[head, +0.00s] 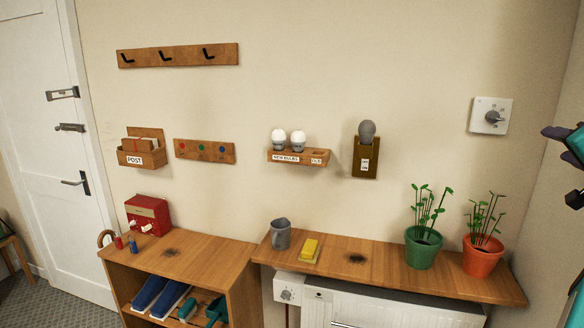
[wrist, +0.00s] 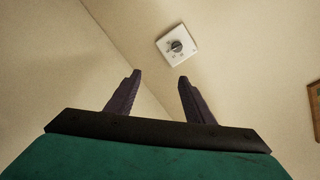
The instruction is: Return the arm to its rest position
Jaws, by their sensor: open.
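My gripper (wrist: 160,77) shows in the wrist view with its two dark fingers spread apart and nothing between them. It points at the bare cream wall near a room corner. A white square dial (wrist: 177,46) on the wall lies beyond the fingertips, apart from them. In the head view, dark and teal parts of my arm show at the right edge, partly cut off by the frame. They are to the right of the wall dial (head: 491,115). Most of the arm is out of view.
A green pot (head: 423,248) and an orange pot (head: 482,257) with plants stand on the right shelf (head: 385,268), nearest my arm. A grey mug (head: 281,234) and yellow sponge (head: 309,250) stand further left. A lamp holder (head: 365,160) and bulb rack (head: 298,157) hang on the wall.

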